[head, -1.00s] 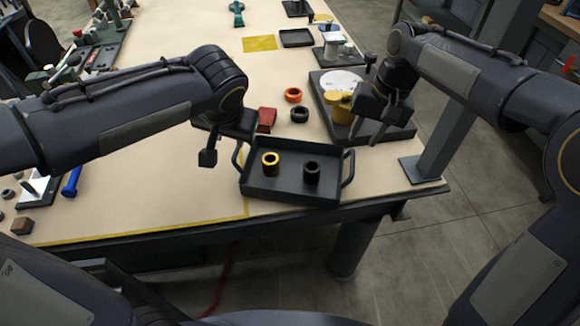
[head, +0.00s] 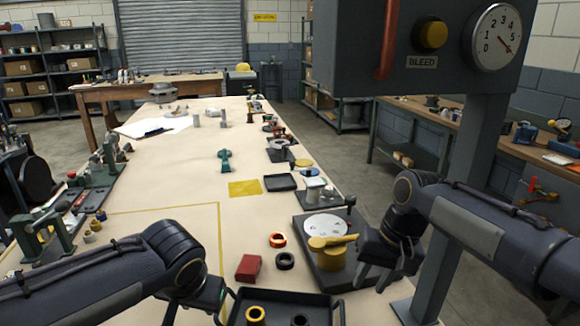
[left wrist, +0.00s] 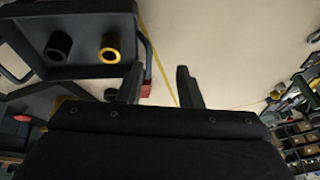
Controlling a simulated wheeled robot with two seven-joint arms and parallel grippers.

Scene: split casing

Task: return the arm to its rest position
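My right gripper (head: 376,279) hangs over the right edge of a dark base plate (head: 309,232), to the right of a yellow lever (head: 330,242) on it. Its two fingers point down, spread apart, with nothing visible between them. My left gripper (left wrist: 158,88) shows best in the left wrist view, its fingers apart and empty above the bare tabletop. In the head view its tips are cut off by the bottom edge, left of the dark tray (head: 272,301). The tray holds a yellow ring (head: 255,315) and a black ring (head: 300,320).
A red block (head: 249,267), an orange ring (head: 277,240) and a black ring (head: 285,261) lie between the tray and the base plate. A grey post (head: 455,190) carrying a gauge box (head: 370,50) stands close to my right arm. The left-centre tabletop (head: 165,190) is clear.

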